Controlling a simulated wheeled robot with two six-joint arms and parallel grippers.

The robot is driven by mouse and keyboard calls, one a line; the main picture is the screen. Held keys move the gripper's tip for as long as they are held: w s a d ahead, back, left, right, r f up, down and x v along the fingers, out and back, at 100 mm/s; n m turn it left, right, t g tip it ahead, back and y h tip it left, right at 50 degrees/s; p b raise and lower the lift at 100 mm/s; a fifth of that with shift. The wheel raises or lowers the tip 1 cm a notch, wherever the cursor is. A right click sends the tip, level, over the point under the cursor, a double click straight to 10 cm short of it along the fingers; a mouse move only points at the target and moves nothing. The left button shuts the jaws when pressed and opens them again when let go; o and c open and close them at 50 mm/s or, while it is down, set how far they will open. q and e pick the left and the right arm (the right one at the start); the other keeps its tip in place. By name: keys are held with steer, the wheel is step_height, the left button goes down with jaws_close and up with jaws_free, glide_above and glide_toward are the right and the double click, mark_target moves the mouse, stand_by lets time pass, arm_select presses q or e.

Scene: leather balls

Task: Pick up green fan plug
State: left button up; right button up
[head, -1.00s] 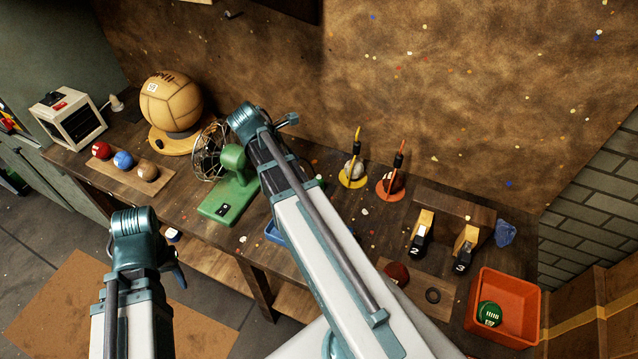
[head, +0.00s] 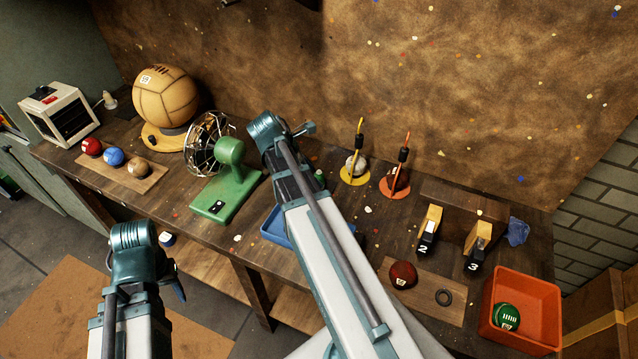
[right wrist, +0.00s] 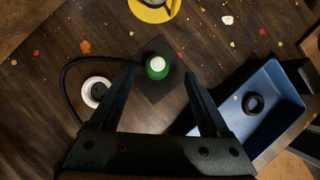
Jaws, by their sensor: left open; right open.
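The green fan plug (right wrist: 157,67) is round with a pale top and stands on a dark square mat in the right wrist view. A black cable curves left from beside it. My right gripper (right wrist: 160,76) is open and empty, its two fingers to either side of the plug in the picture; I cannot tell how far above it they are. In the head view the plug (head: 320,178) barely shows beside my right arm, which hides that gripper. The green fan (head: 230,180) stands left of that arm. My left gripper (head: 177,287) is mostly hidden behind its arm, low at left.
A blue tray (right wrist: 228,120) holding a dark ring lies right of the plug. A white round socket (right wrist: 97,91) lies left of it. Balls on yellow and orange stands (head: 397,180) are behind. An orange bin (head: 540,300) with a green ball is at right.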

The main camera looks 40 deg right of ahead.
mark_target(315, 175)
steer(key=b+x, duration=0.4)
steer(key=x, duration=0.1)
steer(key=shift+w, duration=0.2)
steer(key=shift+r, duration=0.15)
steer(key=shift+c, duration=0.3)
jaws_close()
